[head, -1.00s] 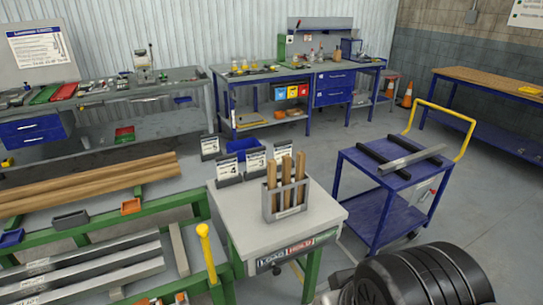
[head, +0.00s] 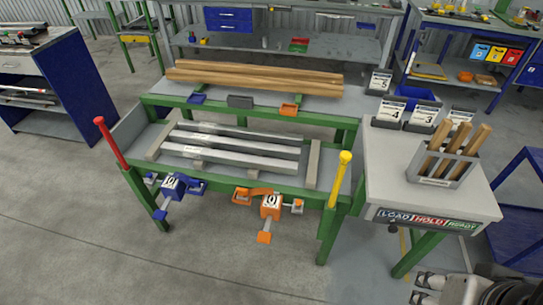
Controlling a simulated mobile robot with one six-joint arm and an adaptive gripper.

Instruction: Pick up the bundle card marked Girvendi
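Several white cards with dark headers stand in dark holders at the back of the grey side table (head: 385,185). Card 5 (head: 380,82) stands farthest back, card 4 (head: 391,109) and card 3 (head: 421,118) nearer. Another card (head: 461,115) is partly hidden behind wooden sticks. The names on the cards are too small to read, so I cannot tell which is Girvendi. My gripper (head: 418,289) shows at the bottom right edge, in front of and below the side table, away from the cards. Its finger opening is unclear, and I see nothing held.
A grey holder with wooden sticks (head: 441,168) stands on the side table in front of the cards. A blue bin (head: 415,94) is behind them. The green rack (head: 230,188) with metal bars and clamps stands left. Open floor (head: 80,240) lies in front.

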